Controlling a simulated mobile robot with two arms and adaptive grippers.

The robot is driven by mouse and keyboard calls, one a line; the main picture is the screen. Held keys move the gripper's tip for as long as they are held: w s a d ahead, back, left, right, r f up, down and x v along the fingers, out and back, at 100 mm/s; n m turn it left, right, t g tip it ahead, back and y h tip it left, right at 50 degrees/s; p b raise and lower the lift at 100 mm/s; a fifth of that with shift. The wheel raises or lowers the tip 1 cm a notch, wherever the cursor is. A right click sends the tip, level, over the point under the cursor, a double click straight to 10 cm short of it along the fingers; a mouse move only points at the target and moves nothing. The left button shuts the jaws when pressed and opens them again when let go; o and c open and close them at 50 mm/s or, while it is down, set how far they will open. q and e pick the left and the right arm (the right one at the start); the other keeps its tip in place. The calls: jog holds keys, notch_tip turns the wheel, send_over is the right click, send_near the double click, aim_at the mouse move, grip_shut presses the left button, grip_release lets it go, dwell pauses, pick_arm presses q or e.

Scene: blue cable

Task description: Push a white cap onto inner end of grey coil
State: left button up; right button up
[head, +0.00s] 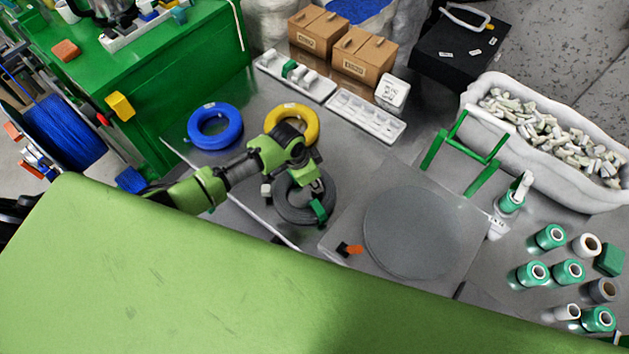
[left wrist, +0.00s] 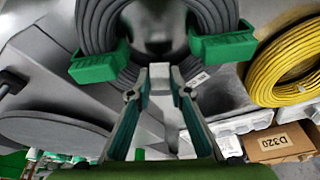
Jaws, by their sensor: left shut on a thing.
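The grey coil (head: 289,212) lies flat on the grey table, partly hidden under my left arm. It fills the top of the left wrist view (left wrist: 98,25), with a green block (left wrist: 100,64) on the left and another (left wrist: 222,46) on the right. My left gripper (head: 317,198) is over the coil's right side. In the left wrist view its fingers (left wrist: 160,88) close on a small pale piece (left wrist: 160,76), seemingly a white cap. I cannot tell whether it touches the coil. The coil's inner end is not clear. My right gripper is out of view.
A blue coil (head: 202,138) and a yellow coil (head: 308,120) lie behind. White trays (head: 365,117) and cardboard boxes (head: 362,58) stand farther back. A grey round plate (head: 415,232) is to the right, with an orange-and-black item (head: 350,249) beside it. Green spools (head: 548,237) stand far right.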

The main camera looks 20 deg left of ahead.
pick_arm(q)
jog(key=shift+s+f, duration=0.3)
jog(key=shift+s, duration=0.05)
dwell(0.3)
jog(key=o, duration=0.4)
jog(key=shift+w, duration=0.25)
jog(key=o, duration=0.6)
jog(key=shift+c, duration=0.2)
jog(key=shift+r, duration=0.15)
jog(key=shift+w+r, duration=0.1)
